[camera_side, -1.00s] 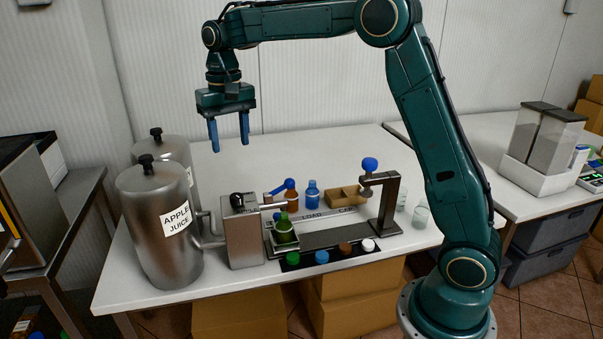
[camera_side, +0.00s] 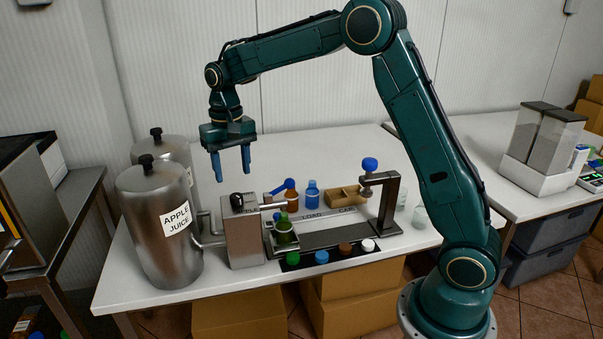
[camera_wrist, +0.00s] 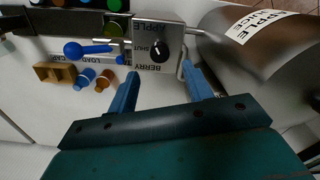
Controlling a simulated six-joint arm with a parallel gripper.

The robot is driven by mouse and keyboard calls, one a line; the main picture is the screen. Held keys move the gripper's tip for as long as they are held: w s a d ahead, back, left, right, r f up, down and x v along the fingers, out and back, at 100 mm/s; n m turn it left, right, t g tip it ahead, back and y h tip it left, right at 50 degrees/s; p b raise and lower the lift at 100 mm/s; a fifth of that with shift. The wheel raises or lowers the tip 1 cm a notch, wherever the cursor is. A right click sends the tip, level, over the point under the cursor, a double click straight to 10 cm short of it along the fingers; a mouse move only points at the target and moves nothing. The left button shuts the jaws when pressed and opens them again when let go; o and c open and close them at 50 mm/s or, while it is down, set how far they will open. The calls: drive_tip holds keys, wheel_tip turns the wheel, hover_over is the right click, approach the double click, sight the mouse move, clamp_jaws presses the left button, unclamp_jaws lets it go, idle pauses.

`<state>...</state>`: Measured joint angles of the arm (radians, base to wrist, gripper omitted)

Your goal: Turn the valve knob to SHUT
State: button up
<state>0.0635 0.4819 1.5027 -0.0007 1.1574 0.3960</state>
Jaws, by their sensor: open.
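The valve knob (camera_side: 237,199) is small, black and round. It sits on top of the grey metal valve box (camera_side: 243,238) beside the juice tanks. In the wrist view the knob (camera_wrist: 161,51) has a small white mark, and the labels APPLE, SHUT and BERRY surround it. I cannot tell exactly which label the mark points to. My gripper (camera_side: 232,175) is open and empty, with its blue fingers pointing down above the knob. The fingers also show in the wrist view (camera_wrist: 160,80), spread apart and clear of the knob.
A steel tank (camera_side: 158,230) labelled APPLE JUICE stands left of the valve box, with another tank (camera_side: 165,150) behind. A green bottle (camera_side: 284,229), a blue-ended lever (camera_side: 289,185), other bottles and a capping post (camera_side: 388,205) stand to the right. The back of the table is clear.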

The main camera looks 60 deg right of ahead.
sight(236, 195)
drive_tip(key=shift+f, duration=3.35)
drive_tip(key=shift+c, duration=0.2)
drive_tip(key=c, duration=0.9)
